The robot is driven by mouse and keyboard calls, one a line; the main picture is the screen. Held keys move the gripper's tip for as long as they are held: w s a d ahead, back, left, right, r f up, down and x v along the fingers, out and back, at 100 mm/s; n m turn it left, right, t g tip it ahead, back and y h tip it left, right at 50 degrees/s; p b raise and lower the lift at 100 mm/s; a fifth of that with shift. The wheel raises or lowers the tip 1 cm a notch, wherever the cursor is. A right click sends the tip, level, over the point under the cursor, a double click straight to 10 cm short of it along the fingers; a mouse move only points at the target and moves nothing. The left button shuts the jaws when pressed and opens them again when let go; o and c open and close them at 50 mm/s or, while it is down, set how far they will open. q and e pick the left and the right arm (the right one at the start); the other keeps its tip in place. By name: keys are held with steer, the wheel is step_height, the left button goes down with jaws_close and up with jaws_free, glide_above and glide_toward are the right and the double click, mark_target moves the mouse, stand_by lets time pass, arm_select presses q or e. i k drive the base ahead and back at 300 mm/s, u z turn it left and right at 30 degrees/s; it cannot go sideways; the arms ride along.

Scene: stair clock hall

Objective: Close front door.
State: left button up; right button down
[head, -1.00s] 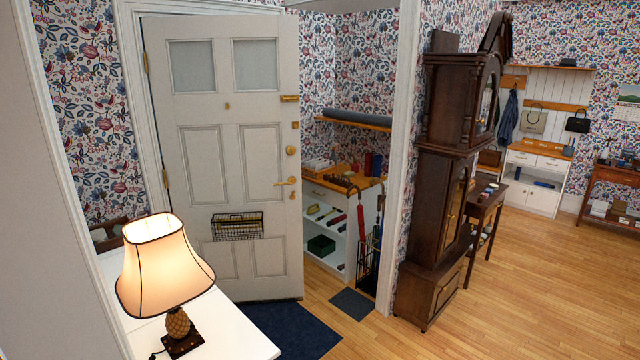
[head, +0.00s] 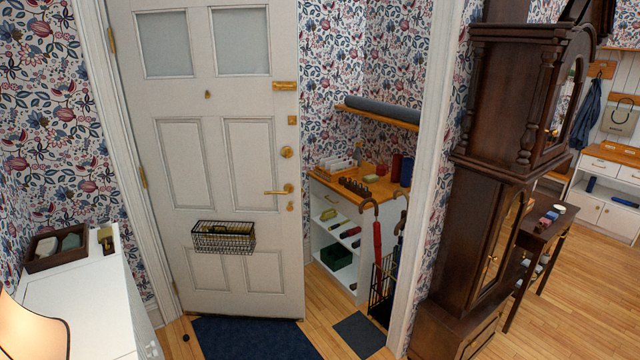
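The front door (head: 205,165) is a white panelled door with two frosted panes at the top. It stands open at an angle, hinged on its left side, with its free right edge swung into the room. A brass lever handle (head: 280,190) sits near that free edge, with brass locks above and a keyhole below. A wire basket (head: 224,237) hangs on the door's lower middle. Neither of my grippers is in the head view.
A dark blue mat (head: 255,338) lies at the door's foot. A white cabinet (head: 75,305) with a lamp (head: 22,330) stands at left. Right of the door are a shelf unit (head: 345,235), an umbrella stand (head: 383,285) and a tall clock (head: 478,210). Wooden floor shows between.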

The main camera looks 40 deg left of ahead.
mark_target(216, 157)
steer(key=i, duration=1.3)
steer(key=u, duration=2.25)
steer(key=i, duration=2.2)
